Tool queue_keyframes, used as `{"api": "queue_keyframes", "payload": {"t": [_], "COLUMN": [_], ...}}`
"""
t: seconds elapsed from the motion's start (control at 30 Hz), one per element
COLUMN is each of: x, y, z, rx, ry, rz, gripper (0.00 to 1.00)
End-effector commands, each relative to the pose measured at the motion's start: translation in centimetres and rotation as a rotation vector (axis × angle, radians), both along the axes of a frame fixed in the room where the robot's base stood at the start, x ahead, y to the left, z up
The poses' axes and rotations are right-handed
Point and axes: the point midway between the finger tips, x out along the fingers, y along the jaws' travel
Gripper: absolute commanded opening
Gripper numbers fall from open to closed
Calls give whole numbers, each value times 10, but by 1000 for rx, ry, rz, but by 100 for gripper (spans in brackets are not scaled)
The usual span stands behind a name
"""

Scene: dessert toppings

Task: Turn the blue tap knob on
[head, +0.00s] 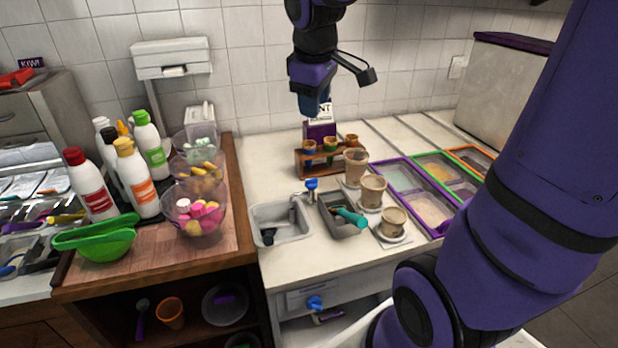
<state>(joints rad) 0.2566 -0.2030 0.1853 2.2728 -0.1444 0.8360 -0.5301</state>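A small blue tap knob (312,184) stands at the right rim of the small grey sink (283,232), on the white counter. A grey spout (293,208) sits just left of the knob and reaches over the basin. My gripper (313,108) points down, high above the knob and apart from it, in front of the tiled wall and a purple and white carton (320,126). Its fingers are small and dark here, so I cannot tell whether they are open or shut. No held object shows.
Right of the sink is a grey tray (336,222) with a teal-handled scoop (352,217). Behind it stands a wooden cone rack (321,157). Several cups (372,191) stand to the right. Another blue knob (315,303) is on the counter's front. Clear bowls (197,220) stand left.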

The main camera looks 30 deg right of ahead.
Motion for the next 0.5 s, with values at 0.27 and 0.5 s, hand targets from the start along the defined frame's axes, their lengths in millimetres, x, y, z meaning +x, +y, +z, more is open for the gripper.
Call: {"api": "queue_keyframes", "payload": {"t": [0.27, 0.5], "x": [75, 128], "y": [-36, -69], "z": [-58, -121], "rx": [-32, -7], "ry": [143, 230], "rz": [243, 459], "gripper": [39, 39]}}
